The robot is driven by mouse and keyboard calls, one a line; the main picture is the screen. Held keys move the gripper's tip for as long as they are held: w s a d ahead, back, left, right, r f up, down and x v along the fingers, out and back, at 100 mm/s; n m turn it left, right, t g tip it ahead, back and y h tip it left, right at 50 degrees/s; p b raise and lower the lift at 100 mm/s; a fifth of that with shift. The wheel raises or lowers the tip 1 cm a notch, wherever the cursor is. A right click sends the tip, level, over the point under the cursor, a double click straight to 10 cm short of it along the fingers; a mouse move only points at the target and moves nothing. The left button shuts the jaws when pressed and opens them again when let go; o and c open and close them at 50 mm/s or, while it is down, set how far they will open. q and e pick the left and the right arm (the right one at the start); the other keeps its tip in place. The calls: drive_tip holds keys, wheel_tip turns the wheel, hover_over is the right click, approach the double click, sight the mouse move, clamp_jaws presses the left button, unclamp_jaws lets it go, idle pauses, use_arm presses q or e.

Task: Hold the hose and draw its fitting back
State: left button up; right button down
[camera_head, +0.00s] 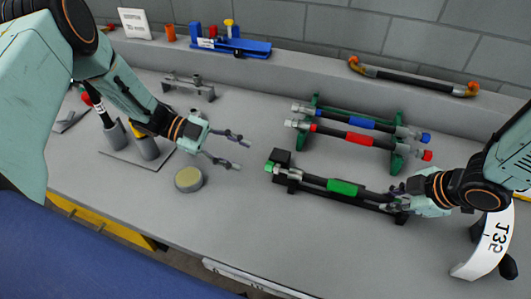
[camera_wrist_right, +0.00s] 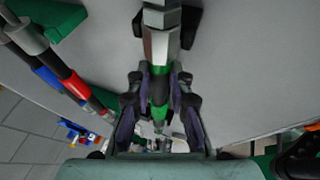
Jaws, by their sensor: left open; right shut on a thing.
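A black hose with a green sleeve (camera_head: 342,187) lies in a black cradle (camera_head: 318,193) at the front right of the bench. Its left end has a pale fitting with green (camera_head: 271,168). My right gripper (camera_head: 393,198) is shut on the hose's right end, and its fingers hide part of that end. In the right wrist view, the fingers (camera_wrist_right: 160,82) close around a green-banded part beside a silver metal fitting (camera_wrist_right: 161,42). My left gripper (camera_head: 238,152) is open and empty above the bench, left of the hose and apart from it.
Behind, a blue-sleeved hose (camera_head: 362,123) and a red-sleeved hose (camera_head: 358,138) lie on a green rack (camera_head: 316,105). A round yellow-topped disc (camera_head: 189,179) sits below my left gripper. A blue fixture (camera_head: 236,46) and another hose (camera_head: 415,80) are on the back ledge.

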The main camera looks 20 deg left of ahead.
drive_tip(key=c, duration=1.1)
unclamp_jaws()
drive_tip(key=shift+c, duration=0.2)
drive_tip(key=v, duration=1.2)
drive_tip(key=shift+s, duration=0.1)
